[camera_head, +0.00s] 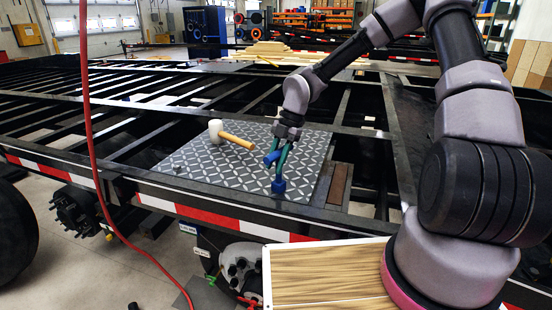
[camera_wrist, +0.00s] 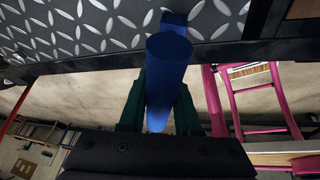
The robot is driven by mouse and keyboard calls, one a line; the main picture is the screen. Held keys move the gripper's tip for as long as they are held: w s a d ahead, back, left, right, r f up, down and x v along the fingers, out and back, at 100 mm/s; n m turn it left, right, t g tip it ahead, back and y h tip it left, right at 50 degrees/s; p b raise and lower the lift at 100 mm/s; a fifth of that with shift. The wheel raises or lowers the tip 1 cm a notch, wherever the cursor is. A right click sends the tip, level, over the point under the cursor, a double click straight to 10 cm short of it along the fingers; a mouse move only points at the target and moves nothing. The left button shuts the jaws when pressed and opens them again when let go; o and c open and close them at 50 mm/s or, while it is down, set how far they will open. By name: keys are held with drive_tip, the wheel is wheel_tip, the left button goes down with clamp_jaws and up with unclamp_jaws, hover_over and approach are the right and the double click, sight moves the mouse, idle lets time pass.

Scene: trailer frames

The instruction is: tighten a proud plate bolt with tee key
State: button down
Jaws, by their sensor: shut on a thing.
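My gripper (camera_head: 280,164) is low over the front right part of the diamond-tread plate (camera_head: 240,177) on the trailer frame. It is shut on the blue tee key (camera_head: 279,186). In the wrist view the thick blue bar of the tee key (camera_wrist: 168,50) lies between my green fingers, with another blue part beyond it against the tread plate (camera_wrist: 75,28). The key's lower blue end is at or just above the plate; I cannot tell if it touches. Any bolt under it is hidden. A small dark bump, perhaps a bolt head (camera_head: 178,170), shows at the plate's left front corner.
A mallet with a pale head (camera_head: 216,129) and yellow handle (camera_head: 237,142) lies on the plate, left of my gripper. A red hose (camera_head: 89,130) hangs at the left. Open black frame bars (camera_head: 120,88) surround the plate. A wood-topped surface (camera_head: 325,272) is at the front.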

drive_tip(key=m+t, duration=0.1)
drive_tip(key=m, duration=0.1)
drive_tip(key=m+t, duration=0.1)
drive_tip(key=m, duration=0.1)
drive_tip(key=shift+w+r+m+y, duration=0.15)
drive_tip(key=shift+w+m+y, duration=0.05)
drive_tip(key=shift+m+y, duration=0.2)
drive_tip(key=m+t, duration=0.1)
drive_tip(key=m, duration=0.3)
drive_tip(key=shift+w+a+t, duration=0.15)
drive_tip(key=shift+w+t, duration=0.05)
drive_tip(key=shift+t, duration=0.2)
drive_tip(key=m, duration=0.1)
drive_tip(key=m+t, duration=0.1)
drive_tip(key=m, duration=0.2)
drive_tip(key=shift+w+m+t+h, duration=0.25)
drive_tip(key=shift+m+t+h, duration=0.15)
drive_tip(key=shift+w+d+m+t+h, duration=0.15)
drive_tip(key=shift+m+t+h, duration=0.1)
drive_tip(key=shift+m, duration=0.65)
drive_tip(key=shift+w+d+m+t+h, duration=0.15)
drive_tip(key=shift+m+t+h, duration=0.1)
drive_tip(key=shift+m, duration=0.65)
drive_tip(key=shift+s, duration=0.1)
drive_tip(key=shift+r, duration=2.5)
